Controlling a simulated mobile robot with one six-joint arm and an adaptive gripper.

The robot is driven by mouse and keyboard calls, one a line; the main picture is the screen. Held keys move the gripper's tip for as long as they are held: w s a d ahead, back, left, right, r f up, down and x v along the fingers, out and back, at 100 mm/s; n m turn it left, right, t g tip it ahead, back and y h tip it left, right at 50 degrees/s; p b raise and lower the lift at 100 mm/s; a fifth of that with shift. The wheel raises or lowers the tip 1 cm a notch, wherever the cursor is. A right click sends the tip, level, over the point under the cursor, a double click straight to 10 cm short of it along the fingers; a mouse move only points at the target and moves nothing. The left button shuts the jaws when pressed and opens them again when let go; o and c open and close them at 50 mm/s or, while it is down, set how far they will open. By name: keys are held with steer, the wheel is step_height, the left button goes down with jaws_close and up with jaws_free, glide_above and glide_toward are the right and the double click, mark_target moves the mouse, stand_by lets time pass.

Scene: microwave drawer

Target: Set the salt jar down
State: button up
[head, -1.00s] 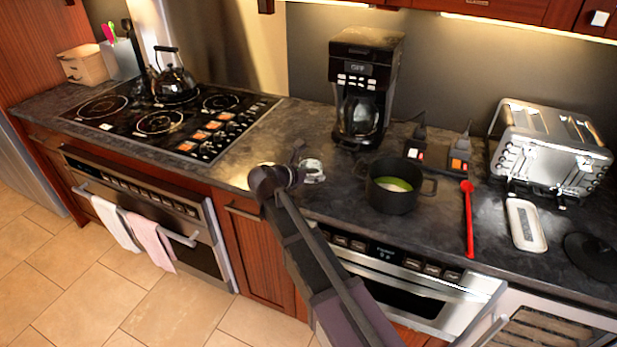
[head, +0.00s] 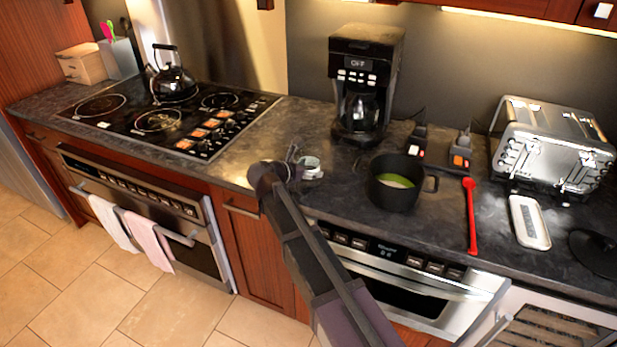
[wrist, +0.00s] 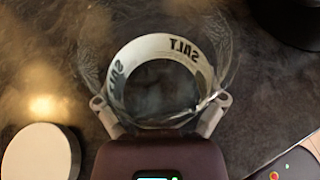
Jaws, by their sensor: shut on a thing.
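The salt jar (wrist: 160,80) is clear glass with a white band lettered SALT, and I look down into its open top in the wrist view. My gripper (wrist: 158,110) has a finger on each side of the near part of the jar and is shut on it. In the head view the jar (head: 312,167) shows just right of my gripper (head: 291,166), over the counter's front part, left of the pot. I cannot tell whether its base touches the counter. My gripper hides part of it.
A black pot (head: 396,190) stands to the right, and a coffee maker (head: 362,85) behind. The counter (head: 255,150) is clear towards the stove (head: 165,115).

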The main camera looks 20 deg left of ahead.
steer(key=shift+f+b, duration=0.45)
steer(key=shift+f, duration=0.35)
steer(key=shift+f, duration=0.15)
steer(key=o, duration=0.8)
steer(key=shift+o, duration=0.2)
steer(key=shift+r, duration=0.2)
steer(key=shift+r, duration=0.1)
steer(key=p+v, duration=0.4)
steer(key=v, duration=0.6)
steer(key=shift+s+a+r, duration=0.1)
steer(key=shift+s+a, duration=0.1)
steer(key=shift+s, duration=0.05)
steer(key=shift+s+a+r+p, duration=0.15)
steer(key=shift+s+a+p, duration=0.2)
steer(key=shift+s, duration=0.25)
